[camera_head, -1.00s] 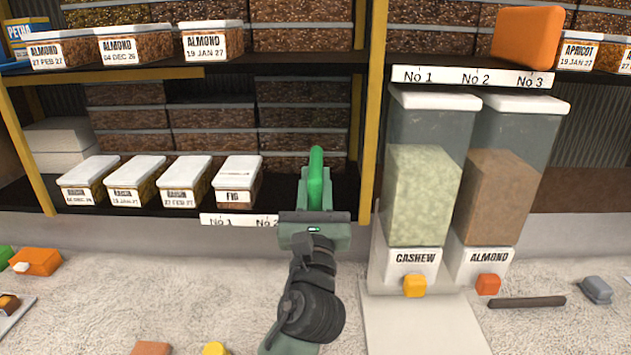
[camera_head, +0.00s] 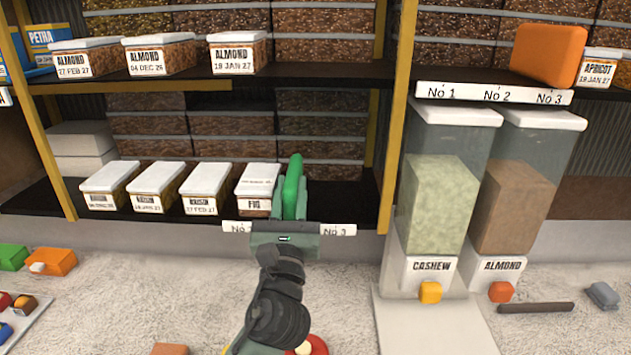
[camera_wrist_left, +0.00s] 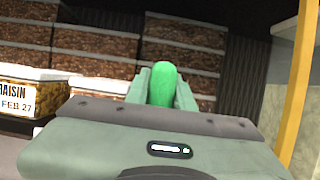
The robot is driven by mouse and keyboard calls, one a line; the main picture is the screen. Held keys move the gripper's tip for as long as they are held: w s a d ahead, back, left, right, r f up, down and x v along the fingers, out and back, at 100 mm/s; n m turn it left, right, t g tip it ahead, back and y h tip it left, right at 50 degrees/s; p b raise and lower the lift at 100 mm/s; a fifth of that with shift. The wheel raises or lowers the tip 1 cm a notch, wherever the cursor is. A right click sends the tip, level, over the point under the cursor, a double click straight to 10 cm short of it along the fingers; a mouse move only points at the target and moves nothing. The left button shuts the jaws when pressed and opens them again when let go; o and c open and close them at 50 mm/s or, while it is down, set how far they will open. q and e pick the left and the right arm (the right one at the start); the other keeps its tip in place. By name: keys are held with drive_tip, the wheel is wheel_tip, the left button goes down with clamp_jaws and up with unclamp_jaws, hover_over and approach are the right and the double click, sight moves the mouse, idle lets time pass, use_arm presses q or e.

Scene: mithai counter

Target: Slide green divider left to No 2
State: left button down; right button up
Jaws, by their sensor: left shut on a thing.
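The green divider (camera_head: 293,184) stands upright on the lower shelf, just right of the box labelled FIG (camera_head: 256,188). My left gripper (camera_head: 290,206) is shut on it, with the fingers on either side. The divider's top also shows between the fingers in the left wrist view (camera_wrist_left: 163,82). A white label strip (camera_head: 339,230) runs along the shelf's front edge. Its No 3 mark shows to the right of my gripper; my gripper hides the No 2 mark, and No 1 is partly covered. My right gripper is not in view.
Several white-lidded boxes (camera_head: 205,188) stand left of the FIG box. The lower shelf (camera_head: 350,202) is clear between the divider and the yellow post. Cashew (camera_head: 437,205) and almond (camera_head: 513,207) dispensers stand at right. An orange block (camera_head: 548,55) is on the upper shelf.

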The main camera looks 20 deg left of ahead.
use_arm(q)
drive_tip(key=shift+s+a, duration=0.2)
drive_tip(key=shift+a, duration=0.55)
drive_tip(key=shift+d+f, duration=0.1)
drive_tip(key=shift+d, duration=0.05)
drive_tip(key=shift+w+d, duration=0.1)
drive_tip(key=shift+d, duration=0.35)
drive_tip(key=c, duration=1.2)
unclamp_jaws()
drive_tip(key=shift+a, duration=0.25)
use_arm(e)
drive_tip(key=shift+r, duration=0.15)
use_arm(q)
drive_tip(key=shift+d, duration=0.15)
